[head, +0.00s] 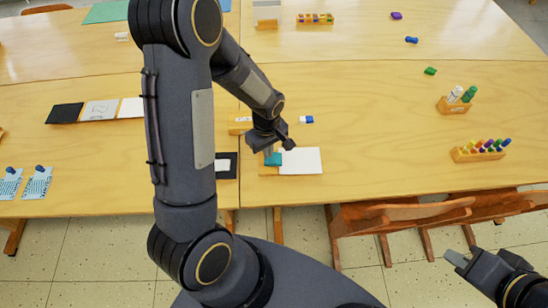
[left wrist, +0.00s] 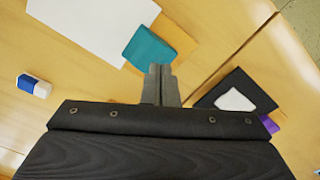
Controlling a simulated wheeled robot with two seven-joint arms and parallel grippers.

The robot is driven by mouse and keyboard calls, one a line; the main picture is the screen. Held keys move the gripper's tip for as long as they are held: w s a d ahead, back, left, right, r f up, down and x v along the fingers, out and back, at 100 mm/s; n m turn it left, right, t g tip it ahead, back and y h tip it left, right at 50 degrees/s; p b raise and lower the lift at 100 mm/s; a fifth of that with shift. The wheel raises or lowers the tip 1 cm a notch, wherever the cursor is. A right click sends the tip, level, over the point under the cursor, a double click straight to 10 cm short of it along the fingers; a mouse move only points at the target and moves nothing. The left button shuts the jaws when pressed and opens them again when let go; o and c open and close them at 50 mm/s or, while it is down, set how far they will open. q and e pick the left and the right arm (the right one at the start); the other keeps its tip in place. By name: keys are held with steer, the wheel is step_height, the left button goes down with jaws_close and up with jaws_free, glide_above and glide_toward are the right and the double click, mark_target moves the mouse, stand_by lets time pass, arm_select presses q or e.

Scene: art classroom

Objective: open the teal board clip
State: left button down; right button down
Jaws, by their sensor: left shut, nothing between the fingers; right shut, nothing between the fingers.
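The teal board clip (head: 273,159) sits at the left end of a white sheet (head: 302,161) on a light wooden board on the table. In the left wrist view the clip (left wrist: 150,47) is a flat teal block between the white sheet (left wrist: 95,28) and the bare board edge. My left gripper (head: 268,149) is just above the clip. In the left wrist view its fingertips (left wrist: 160,70) are together with nothing between them, beside the clip's edge; whether they touch it is unclear. My right gripper (head: 456,257) is shut and empty, low at the right, away from the table.
A blue-and-white eraser (head: 306,119) lies behind the sheet. A black board with a white piece (head: 226,165) lies left of the clip. Marker holders (head: 480,151) stand at the right. Wooden chairs (head: 400,212) are along the front edge. The table right of the sheet is clear.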

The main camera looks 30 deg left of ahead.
arm_select(q)
steer(key=shift+f+b, duration=0.8)
steer(key=shift+f, duration=0.1)
steer(key=shift+r, duration=0.2)
steer(key=shift+r+p, duration=2.6)
steer(key=shift+r, duration=0.8)
step_height(320, 180, up, 8)
steer(key=f+m+t+h, duration=0.1)
steer(key=m, duration=0.1)
glide_above(265, 169)
steer(key=s+d+r+m+t+h, duration=0.1)
steer(key=s+d+r+m+t, duration=0.1)
steer(key=s+r+m, duration=0.2)
steer(key=s+d+r+m+t+h, duration=0.1)
steer(key=s+r+m, duration=0.3)
steer(key=s+r, duration=0.4)
steer(key=shift+s+d+r+m+t+h, duration=0.4)
steer(key=shift+s+t, duration=0.4)
steer(key=shift+s, duration=0.35)
